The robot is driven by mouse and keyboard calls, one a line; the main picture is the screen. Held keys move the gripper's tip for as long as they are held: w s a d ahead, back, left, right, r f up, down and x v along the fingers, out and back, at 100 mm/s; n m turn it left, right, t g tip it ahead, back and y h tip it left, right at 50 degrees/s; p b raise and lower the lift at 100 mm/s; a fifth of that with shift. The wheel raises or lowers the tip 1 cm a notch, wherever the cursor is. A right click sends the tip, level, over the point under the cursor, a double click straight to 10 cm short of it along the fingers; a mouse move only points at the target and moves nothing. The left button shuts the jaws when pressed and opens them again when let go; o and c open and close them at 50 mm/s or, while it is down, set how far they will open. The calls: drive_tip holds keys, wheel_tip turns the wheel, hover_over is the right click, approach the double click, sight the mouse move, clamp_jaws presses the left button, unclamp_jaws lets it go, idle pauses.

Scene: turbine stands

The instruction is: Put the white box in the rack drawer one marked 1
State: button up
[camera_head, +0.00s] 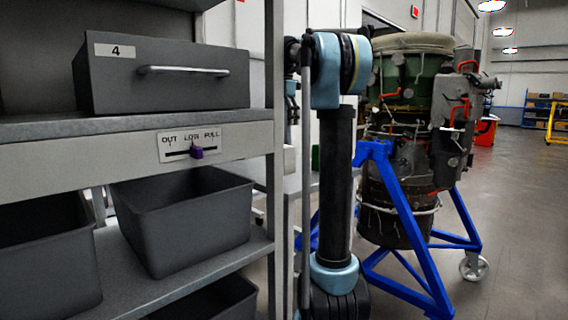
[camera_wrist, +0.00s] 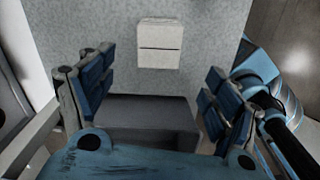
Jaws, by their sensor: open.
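In the wrist view a small white box (camera_wrist: 160,43) with a dark line across it lies on a speckled grey surface, beyond my fingertips. My gripper (camera_wrist: 158,75) is open, its blue-padded fingers apart on either side of the view. Nothing is held between them. In the head view a closed dark grey drawer marked 4 (camera_head: 165,85) with a silver handle sits on the rack (camera_head: 40,130). No drawer marked 1 shows. My gripper cannot be made out in the head view.
A dark grey block-like thing (camera_wrist: 150,112) shows between my fingers. Below the rack shelf are open grey bins (camera_head: 180,215) and a label plate with a purple slider (camera_head: 197,152). A turbine on a blue stand (camera_head: 400,215) stands behind my arm. The floor at right is clear.

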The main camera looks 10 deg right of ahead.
sight(289, 151)
wheel_tip(289, 151, down, 17)
drive_tip(key=shift+w+f+n, duration=0.1)
drive_tip(key=shift+f+n, duration=0.05)
drive_tip(key=shift+n, duration=0.85)
drive_tip(key=shift+c, duration=0.6)
drive_tip(key=c, duration=1.1)
drive_tip(key=shift+c, duration=0.2)
